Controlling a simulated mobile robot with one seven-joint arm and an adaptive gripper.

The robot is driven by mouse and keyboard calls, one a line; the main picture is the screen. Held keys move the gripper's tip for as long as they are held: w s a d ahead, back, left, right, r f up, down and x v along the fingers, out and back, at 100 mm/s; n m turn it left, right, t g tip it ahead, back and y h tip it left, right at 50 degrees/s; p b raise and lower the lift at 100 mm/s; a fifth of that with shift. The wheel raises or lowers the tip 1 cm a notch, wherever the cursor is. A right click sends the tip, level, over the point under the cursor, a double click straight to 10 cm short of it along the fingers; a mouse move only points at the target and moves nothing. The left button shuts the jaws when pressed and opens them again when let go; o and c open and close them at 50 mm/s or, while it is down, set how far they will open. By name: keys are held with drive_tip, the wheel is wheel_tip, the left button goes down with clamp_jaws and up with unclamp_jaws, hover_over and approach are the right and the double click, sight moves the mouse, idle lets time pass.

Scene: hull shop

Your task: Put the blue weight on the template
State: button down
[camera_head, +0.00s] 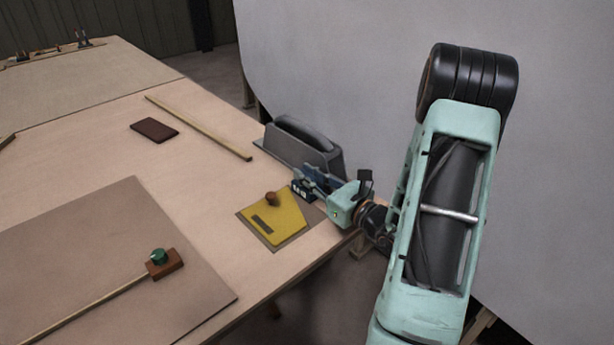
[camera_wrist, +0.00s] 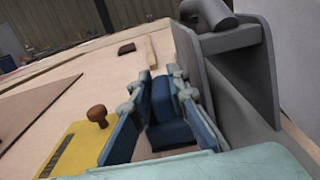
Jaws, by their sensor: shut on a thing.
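The template is a flat yellow plate (camera_head: 280,226) with a brown knob and a dark slot, lying near the table's right edge; it also shows at the left of the wrist view (camera_wrist: 76,146). My gripper (camera_head: 306,186) is just beyond the template's far right corner, beside a grey handled block. In the wrist view its fingers (camera_wrist: 160,115) are shut around the dark blue weight (camera_wrist: 165,132). The fingers partly hide the weight. I cannot tell whether the weight touches the table.
The grey handled block (camera_head: 305,148) stands close beside my gripper, and the large grey hull panel (camera_head: 350,70) rises behind. A wooden strip (camera_head: 200,127) and dark red block (camera_head: 154,130) lie farther back. A brown sheet (camera_head: 90,250) with a green-knobbed tool (camera_head: 163,262) lies left.

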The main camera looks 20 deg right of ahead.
drive_tip(key=shift+r, duration=0.15)
drive_tip(key=c, duration=2.1)
unclamp_jaws()
drive_tip(key=shift+f, duration=0.2)
